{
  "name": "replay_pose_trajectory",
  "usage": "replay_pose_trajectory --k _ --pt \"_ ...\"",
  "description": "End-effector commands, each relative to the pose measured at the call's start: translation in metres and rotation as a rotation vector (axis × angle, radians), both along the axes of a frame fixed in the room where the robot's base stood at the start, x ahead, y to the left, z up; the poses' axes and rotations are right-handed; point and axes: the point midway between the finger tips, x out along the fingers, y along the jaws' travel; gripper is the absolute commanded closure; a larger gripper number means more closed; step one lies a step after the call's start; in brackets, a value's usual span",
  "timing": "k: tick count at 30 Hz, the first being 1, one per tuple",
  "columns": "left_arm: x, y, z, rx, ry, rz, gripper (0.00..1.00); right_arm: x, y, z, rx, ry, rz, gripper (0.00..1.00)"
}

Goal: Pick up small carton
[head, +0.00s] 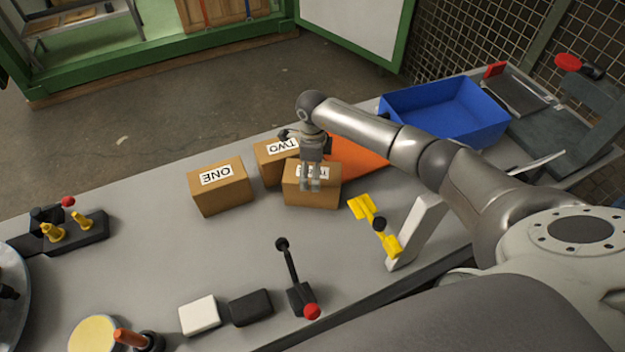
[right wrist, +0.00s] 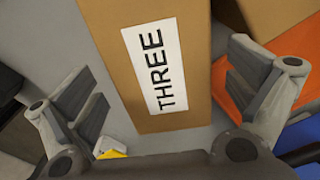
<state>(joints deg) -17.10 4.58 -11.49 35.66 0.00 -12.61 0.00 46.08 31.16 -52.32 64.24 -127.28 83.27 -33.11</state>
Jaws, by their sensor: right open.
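Three small brown cartons stand on the grey table. The carton labelled ONE (head: 221,191) is at the left, and the one labelled TWO (head: 268,168) is behind and to its right. The third carton (head: 312,194) is in front of TWO, its label partly hidden by my gripper. In the right wrist view this carton (right wrist: 190,113) reads THREE and lies between my open fingers. My right gripper (head: 311,186) is over it, pointing down; its fingers (right wrist: 165,95) are spread on either side, with nothing held. My left gripper is not in view.
An orange sheet-like object (head: 360,155) lies behind carton THREE. A blue bin (head: 440,112) stands at the back right.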

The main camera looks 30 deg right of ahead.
Motion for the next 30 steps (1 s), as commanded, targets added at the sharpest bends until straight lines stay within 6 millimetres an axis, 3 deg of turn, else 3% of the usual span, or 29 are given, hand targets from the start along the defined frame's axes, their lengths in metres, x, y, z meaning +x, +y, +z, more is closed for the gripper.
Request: replay_pose_trajectory --k 5,12,30 --pt "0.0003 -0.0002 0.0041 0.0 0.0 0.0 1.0 -0.0002 -0.0002 -0.0119 -0.001 0.001 -0.001 0.0" --pt "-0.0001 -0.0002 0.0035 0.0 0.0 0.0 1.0 0.0001 -0.0004 -0.0134 -0.001 -0.001 0.0 0.0" --pt "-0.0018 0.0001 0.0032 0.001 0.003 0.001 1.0 0.0001 -0.0005 -0.0128 -0.001 -0.001 0.0 0.77"
